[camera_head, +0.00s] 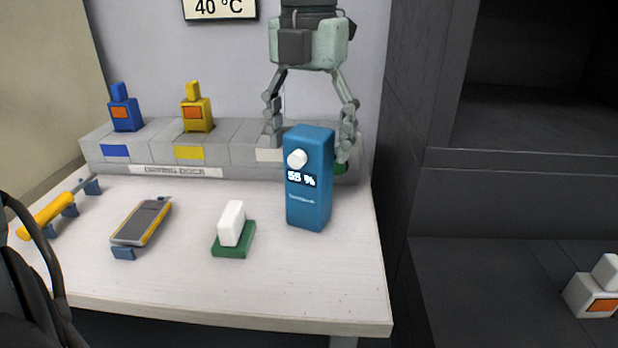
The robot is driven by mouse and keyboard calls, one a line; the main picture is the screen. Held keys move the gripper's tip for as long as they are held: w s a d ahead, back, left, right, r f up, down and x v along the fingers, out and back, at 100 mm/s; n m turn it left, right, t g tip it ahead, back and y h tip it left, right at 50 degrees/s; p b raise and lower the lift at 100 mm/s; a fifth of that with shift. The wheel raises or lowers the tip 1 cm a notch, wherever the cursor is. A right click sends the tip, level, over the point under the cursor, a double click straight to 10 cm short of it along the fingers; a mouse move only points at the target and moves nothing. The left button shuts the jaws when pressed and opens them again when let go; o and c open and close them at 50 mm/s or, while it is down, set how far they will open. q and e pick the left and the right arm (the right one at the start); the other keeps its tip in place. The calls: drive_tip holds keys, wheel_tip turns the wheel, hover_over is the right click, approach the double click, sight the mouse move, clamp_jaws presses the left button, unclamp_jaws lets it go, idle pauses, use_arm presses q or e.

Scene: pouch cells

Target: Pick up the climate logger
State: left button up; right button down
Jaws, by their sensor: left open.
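No label in view names the climate logger, so I cannot tell for sure which thing it is. A blue upright box (309,205) with a white knob and a "55 %" display stands at the right of the white table (200,290). A white device with an orange screen (592,295) sits low at the far right, partly cut off. My left gripper (308,143) points down, open and empty, at the back right of the table. Its fingers show on either side of the blue box's top, seemingly behind it. My right gripper is not in view.
A grey drying dock (240,158) along the back holds a blue device (124,112) and a yellow device (197,112). In front lie a yellow tool (45,217), a grey-yellow handheld (141,222) and a white block (231,223) on a green base. Dark shelving (510,200) stands right.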

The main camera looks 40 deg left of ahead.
use_arm(q)
drive_tip(key=shift+f, duration=0.4)
drive_tip(key=shift+c, duration=0.3)
clamp_jaws()
